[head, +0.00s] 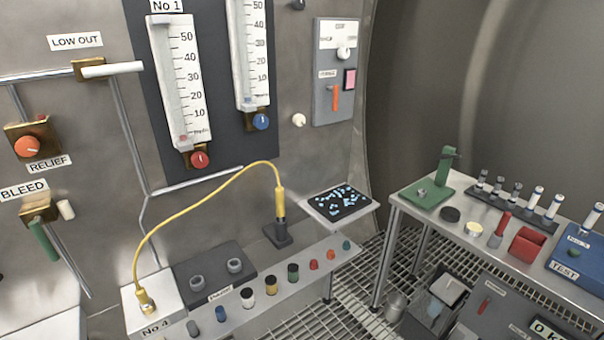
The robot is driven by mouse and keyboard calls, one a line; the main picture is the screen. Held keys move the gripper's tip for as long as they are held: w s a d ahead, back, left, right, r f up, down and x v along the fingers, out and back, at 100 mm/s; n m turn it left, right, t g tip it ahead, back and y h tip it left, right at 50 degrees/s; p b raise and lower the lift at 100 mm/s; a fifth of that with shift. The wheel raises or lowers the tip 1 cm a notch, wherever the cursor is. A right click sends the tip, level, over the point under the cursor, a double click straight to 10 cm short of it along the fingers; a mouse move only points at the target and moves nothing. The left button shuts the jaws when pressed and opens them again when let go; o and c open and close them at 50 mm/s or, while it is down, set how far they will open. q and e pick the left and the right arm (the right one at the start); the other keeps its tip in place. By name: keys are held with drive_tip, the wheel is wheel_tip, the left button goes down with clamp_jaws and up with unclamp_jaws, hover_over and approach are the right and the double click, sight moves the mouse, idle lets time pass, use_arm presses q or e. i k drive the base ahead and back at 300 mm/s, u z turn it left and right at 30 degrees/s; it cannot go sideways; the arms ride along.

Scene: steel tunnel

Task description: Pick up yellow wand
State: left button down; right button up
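The yellow wand (280,204) stands upright in a small dark holder (277,236) on the narrow shelf against the panel wall. A yellow cable (190,207) arches from its top, over to the left and down to a brass fitting (145,301) on a white box labelled No 4 (152,321). Neither of my grippers shows in the head view.
Several small caps and bottles (271,284) line the shelf front. A dark block with two rings (216,273) sits left of the holder, a black speckled tray (339,202) right of it. A steel bench (413,214) with tools and vials stands at right. Gauges and valves cover the wall.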

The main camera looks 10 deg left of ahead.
sight(279, 191)
drive_tip(key=z, duration=1.9)
drive_tip(key=i, duration=0.65)
drive_tip(key=u, duration=1.45)
